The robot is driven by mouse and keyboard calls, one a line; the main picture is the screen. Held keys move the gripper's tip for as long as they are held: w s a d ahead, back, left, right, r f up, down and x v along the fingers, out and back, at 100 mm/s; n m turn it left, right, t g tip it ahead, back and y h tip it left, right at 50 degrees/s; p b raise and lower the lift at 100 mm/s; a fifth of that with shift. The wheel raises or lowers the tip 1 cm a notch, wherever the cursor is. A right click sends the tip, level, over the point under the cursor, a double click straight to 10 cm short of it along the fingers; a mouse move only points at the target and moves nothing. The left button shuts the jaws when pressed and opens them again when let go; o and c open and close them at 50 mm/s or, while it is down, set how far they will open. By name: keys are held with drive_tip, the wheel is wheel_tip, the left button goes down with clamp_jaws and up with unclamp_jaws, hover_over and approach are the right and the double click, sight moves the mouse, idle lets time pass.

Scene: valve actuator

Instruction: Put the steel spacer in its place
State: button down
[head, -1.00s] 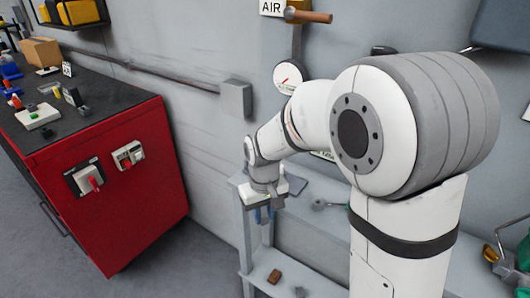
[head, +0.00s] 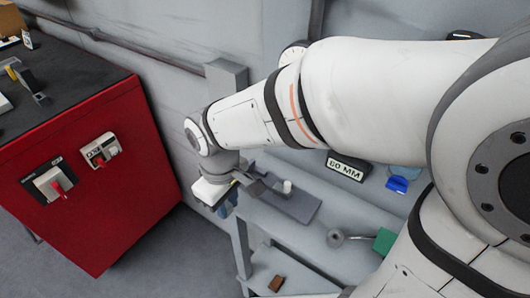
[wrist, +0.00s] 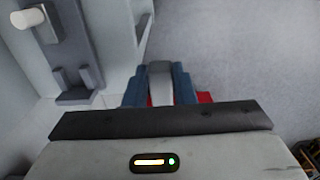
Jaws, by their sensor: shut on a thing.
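My gripper (head: 226,207) is at the left end of the grey shelf unit, pointing down. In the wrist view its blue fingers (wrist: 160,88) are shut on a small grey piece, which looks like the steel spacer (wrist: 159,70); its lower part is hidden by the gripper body. A grey fixture plate (head: 300,206) with a short white peg (head: 287,186) lies on the shelf top, just right of my gripper. In the wrist view the plate carries the peg (wrist: 30,18) and a notched cradle (wrist: 76,92). The held piece is apart from both.
A red cabinet (head: 105,190) with red-handled switches stands to the left. A dark label (head: 347,167) ending in "MM", a blue item (head: 397,184), a round-ended tool (head: 338,238) and a green block (head: 384,241) are on the shelf top. A brown block (head: 276,284) is lower down.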

drive_tip(key=p, duration=0.2)
hover_over(265, 174)
drive_tip(key=s, duration=0.3)
drive_tip(key=shift+w+a, duration=0.1)
drive_tip(key=shift+a, duration=0.2)
drive_tip(key=f, duration=0.2)
drive_tip(key=shift+w+d+f, duration=0.1)
drive_tip(key=shift+d+f, duration=0.25)
drive_tip(key=shift+f, duration=0.05)
drive_tip(key=shift+s+f, duration=0.2)
drive_tip(key=shift+f, duration=0.3)
drive_tip(key=c, duration=1.5)
unclamp_jaws()
drive_tip(key=shift+w+a+f, duration=0.1)
drive_tip(key=shift+w+a, duration=0.1)
drive_tip(key=shift+w, duration=0.2)
drive_tip(key=o, duration=0.3)
drive_tip(key=shift+s+d+r, duration=0.1)
drive_tip(key=shift+s+r, duration=0.05)
drive_tip(key=shift+r, duration=0.05)
wheel_tip(265, 174, up, 12)
